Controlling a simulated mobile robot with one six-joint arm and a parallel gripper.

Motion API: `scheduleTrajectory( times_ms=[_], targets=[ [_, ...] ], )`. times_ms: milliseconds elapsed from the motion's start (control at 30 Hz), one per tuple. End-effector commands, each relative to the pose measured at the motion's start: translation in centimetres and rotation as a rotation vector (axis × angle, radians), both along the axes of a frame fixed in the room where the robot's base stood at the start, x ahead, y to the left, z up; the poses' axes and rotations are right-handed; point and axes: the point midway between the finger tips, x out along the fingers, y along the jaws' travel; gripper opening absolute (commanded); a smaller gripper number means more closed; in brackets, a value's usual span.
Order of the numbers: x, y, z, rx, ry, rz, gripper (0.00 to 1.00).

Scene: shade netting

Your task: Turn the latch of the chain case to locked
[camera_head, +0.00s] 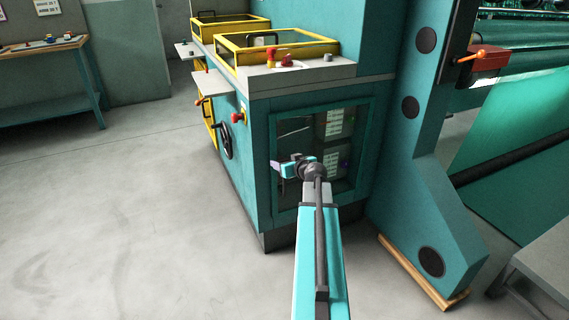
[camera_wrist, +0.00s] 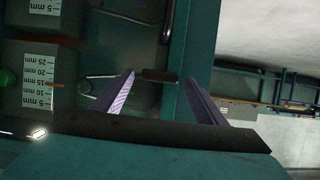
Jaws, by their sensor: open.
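The teal case (camera_head: 257,190) has a front frame around a dark window, with labelled weights or blocks behind it. My gripper (camera_head: 277,170) is in front of this window, at its left part. In the wrist view, my gripper (camera_wrist: 159,77) is open, with its two fingers apart. A short dark bar (camera_wrist: 157,75), which looks like the latch, lies across between the fingertips beside the teal frame edge. I cannot tell whether a finger touches it. In the head view the latch cannot be made out at the gripper.
A black handwheel (camera_head: 224,141) and a red knob (camera_head: 238,117) are on the case's left side. A teal upright (camera_head: 412,150) stands close on the right; a red box with an orange lever (camera_head: 482,55) is beyond it. Floor on the left is clear up to a workbench (camera_head: 45,90).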

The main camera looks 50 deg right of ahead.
Motion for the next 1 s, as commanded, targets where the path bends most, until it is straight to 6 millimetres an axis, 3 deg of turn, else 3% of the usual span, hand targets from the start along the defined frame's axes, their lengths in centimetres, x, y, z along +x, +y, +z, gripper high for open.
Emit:
scheduleTrajectory(
  times_ms=[167,400,433,1000],
  targets=[
    [0.0,0.0,0.0,0.0,0.0,0.0,0.62],
    [0.0,0.1,0.0,0.0,0.0,0.001,0.24],
    [-0.1,1.2,0.0,0.0,0.0,0.002,0.25],
    [0.3,0.1,-0.3,0.139,-0.057,0.007,0.24]
  ],
)
